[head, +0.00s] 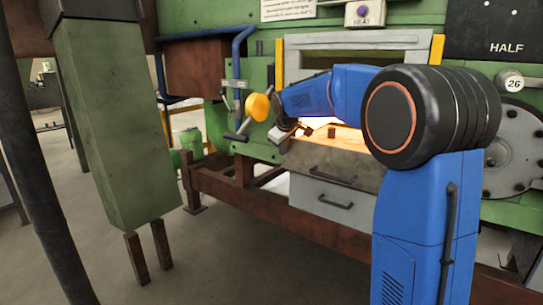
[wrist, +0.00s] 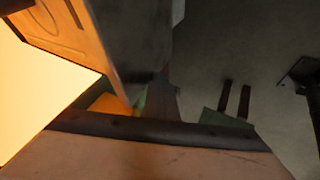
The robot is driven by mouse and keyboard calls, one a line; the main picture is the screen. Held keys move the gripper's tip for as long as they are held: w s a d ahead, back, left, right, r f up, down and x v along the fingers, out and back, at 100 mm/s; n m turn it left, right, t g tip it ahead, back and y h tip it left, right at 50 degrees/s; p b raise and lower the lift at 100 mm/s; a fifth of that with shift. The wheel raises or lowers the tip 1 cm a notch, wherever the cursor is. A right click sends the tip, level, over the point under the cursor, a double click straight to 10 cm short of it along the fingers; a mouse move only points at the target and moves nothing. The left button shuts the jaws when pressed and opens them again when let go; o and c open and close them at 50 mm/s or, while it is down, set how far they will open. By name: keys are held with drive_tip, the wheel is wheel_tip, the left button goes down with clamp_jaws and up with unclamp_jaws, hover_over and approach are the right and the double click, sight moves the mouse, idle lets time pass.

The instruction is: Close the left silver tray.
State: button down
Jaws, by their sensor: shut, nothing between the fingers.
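A silver tray front (head: 335,203) with a dark bar handle sits low under the furnace mouth in the head view. Just above it, a brownish-grey front (head: 335,168) with its own handle juts out below the glowing opening. I cannot tell how far the silver tray stands out. My gripper (head: 286,133) is shut and empty at the left edge of the opening, above and left of both fronts. My blue arm hides their right side. The wrist view shows a bright glowing surface, an orange-lit panel (wrist: 85,30) and a brown surface close up; no fingertips are clear there.
A yellow knob (head: 258,107) on a lever stands left of the opening. A green post (head: 115,125) and a dark pole (head: 45,170) stand at the left. A brown beam frame (head: 270,212) runs below the furnace. The floor at front left is clear.

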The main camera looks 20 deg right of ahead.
drive_tip(key=w+d, duration=0.1)
drive_tip(key=d, duration=0.1)
drive_tip(key=w+d, duration=0.2)
drive_tip(key=shift+w+d, duration=0.1)
drive_tip(key=shift+d, duration=0.05)
drive_tip(key=shift+w+d+r, duration=0.1)
idle(0.3)
